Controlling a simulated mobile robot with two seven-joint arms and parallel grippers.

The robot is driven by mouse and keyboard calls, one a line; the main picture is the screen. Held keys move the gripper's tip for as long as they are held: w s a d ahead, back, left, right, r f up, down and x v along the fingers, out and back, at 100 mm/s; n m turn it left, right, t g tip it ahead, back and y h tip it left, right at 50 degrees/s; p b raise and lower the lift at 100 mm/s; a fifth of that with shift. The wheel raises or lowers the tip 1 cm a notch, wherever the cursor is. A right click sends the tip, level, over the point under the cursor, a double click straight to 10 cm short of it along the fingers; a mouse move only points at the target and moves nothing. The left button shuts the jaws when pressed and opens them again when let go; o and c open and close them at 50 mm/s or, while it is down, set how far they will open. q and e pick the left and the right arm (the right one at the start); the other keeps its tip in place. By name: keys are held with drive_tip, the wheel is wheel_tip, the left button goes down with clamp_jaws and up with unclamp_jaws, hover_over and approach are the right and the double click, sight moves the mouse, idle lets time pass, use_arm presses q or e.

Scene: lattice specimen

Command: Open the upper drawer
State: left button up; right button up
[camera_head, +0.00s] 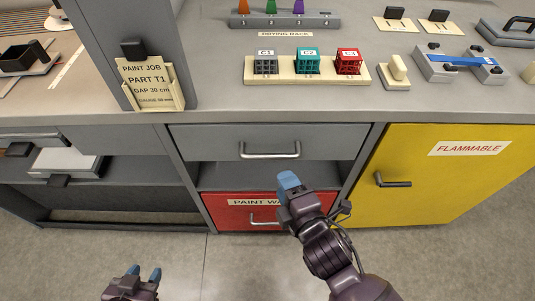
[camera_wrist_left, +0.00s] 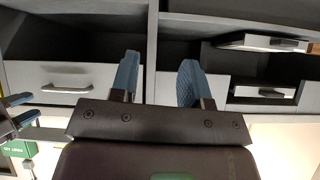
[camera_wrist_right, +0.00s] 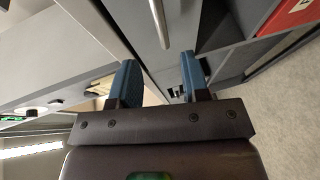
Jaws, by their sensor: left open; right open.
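The upper drawer (camera_head: 215,143) is a grey front under the worktop, closed, with a horizontal metal bar handle (camera_head: 270,150). My right gripper (camera_head: 289,181) is open and empty, just below and a little right of the handle, apart from it. In the right wrist view the handle (camera_wrist_right: 160,24) lies beyond the fingertips (camera_wrist_right: 158,75), not between them. My left gripper (camera_head: 144,272) is open and empty, low at the left, well away from the drawer. The left wrist view shows the drawer front (camera_wrist_left: 35,78) and handle (camera_wrist_left: 67,88) upside down.
Below an open gap sits a red paint waste drawer (camera_head: 230,215). A yellow flammable cabinet (camera_head: 440,185) stands right. Left are open shelves with a tray (camera_head: 66,162). The worktop holds a rack with three small lattice cubes (camera_head: 307,62). The floor in front is clear.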

sight(268, 156)
drive_tip(key=b+x, duration=0.2)
drive_tip(key=x, duration=0.7)
drive_tip(key=shift+w+a+f, duration=0.15)
drive_tip(key=shift+w+f, duration=0.1)
drive_tip(key=shift+w, duration=0.05)
drive_tip(key=shift+w+a, duration=0.15)
drive_tip(key=shift+w, duration=0.25)
use_arm(q)
wheel_tip(268, 156, down, 2)
drive_tip(key=shift+s+f, duration=0.1)
drive_tip(key=shift+f, duration=0.15)
use_arm(e)
drive_tip(key=shift+c, duration=0.2)
drive_tip(key=c, duration=0.7)
use_arm(q)
drive_tip(key=shift+s+f, duration=0.1)
drive_tip(key=shift+s, duration=0.25)
use_arm(e)
clamp_jaws()
use_arm(q)
drive_tip(key=shift+s+g, duration=0.1)
drive_tip(key=shift+g, duration=0.2)
